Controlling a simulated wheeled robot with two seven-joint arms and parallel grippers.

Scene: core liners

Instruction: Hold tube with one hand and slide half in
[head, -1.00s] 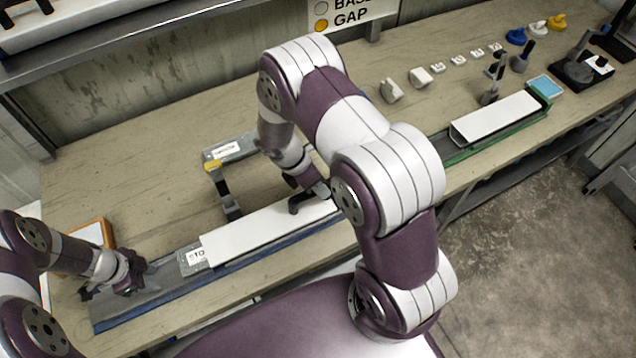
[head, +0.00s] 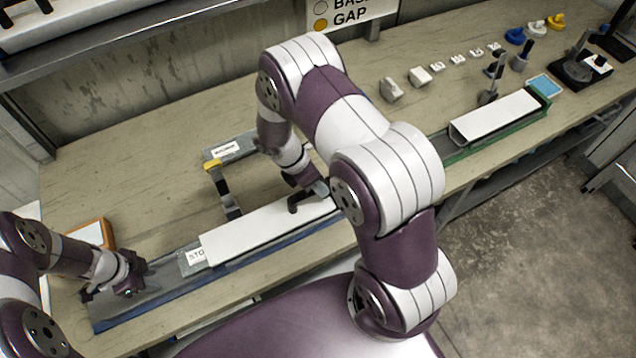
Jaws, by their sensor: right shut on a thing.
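A long white half liner (head: 255,232) lies along a blue-edged grey tray (head: 160,293) near the bench's front edge. Its left end lies beside a label reading "STD" or similar (head: 194,256). My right gripper (head: 302,201) is shut on the white half near its right part; my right arm hides the half's far end. My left gripper (head: 125,283) is low over the tray's left end, apart from the white half. Its fingers are small and dark against the tray, so I cannot tell whether they are open or hold a tube.
Another white half liner (head: 497,115) lies in a green tray (head: 545,92) at the right. A yellow-topped dark stand (head: 222,188) is behind the near tray. Small white blocks (head: 420,76) line the back. An orange-framed panel (head: 104,232) is at the left.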

